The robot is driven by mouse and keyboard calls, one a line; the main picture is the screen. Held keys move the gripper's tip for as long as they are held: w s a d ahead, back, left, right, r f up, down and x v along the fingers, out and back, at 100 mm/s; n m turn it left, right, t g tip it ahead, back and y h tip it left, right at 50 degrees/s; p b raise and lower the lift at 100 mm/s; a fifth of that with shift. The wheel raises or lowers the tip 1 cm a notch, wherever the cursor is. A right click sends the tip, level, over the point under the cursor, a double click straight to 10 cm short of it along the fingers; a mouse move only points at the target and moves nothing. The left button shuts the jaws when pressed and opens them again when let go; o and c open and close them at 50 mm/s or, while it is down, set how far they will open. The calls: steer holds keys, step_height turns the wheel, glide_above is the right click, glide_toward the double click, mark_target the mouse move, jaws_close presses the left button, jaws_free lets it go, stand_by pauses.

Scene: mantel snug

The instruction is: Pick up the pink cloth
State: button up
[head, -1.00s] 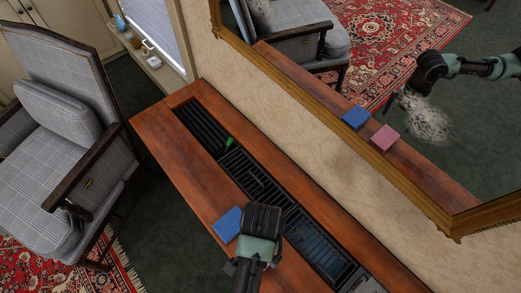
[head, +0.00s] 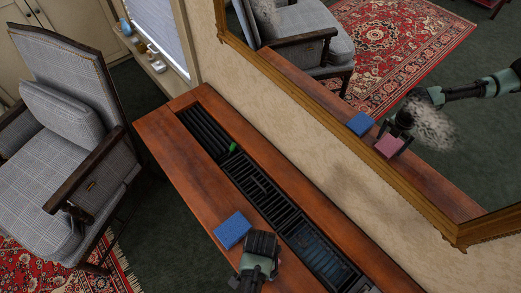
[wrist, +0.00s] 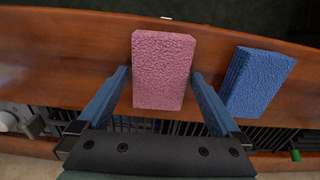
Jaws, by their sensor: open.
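The pink cloth (wrist: 163,62) is a thick, rough-textured block lying on the wooden mantel shelf, upper middle in the wrist view. My gripper (wrist: 158,75) is open, with one finger on each side of the pink cloth's nearer part. Nothing is clamped; I cannot tell whether the fingertips touch its sides. In the head view my gripper (head: 262,245) hides the pink cloth directly, but the cloth's reflection (head: 389,146) shows in the mirror beside my gripper's reflection.
A similar blue cloth (wrist: 258,82) lies just right of my right finger; it also shows in the head view (head: 232,230). Dark slotted grating (head: 262,190) runs along the wooden shelf (head: 172,150), with a small green item (head: 232,147) on it. The mirror wall (head: 330,165) rises behind.

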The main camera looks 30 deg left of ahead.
steer(key=c, duration=1.1)
steer(key=shift+r, duration=0.2)
steer(key=shift+c, duration=0.2)
step_height(320, 180, up, 10)
steer(key=shift+p, duration=0.45)
steer(key=shift+f, duration=0.15)
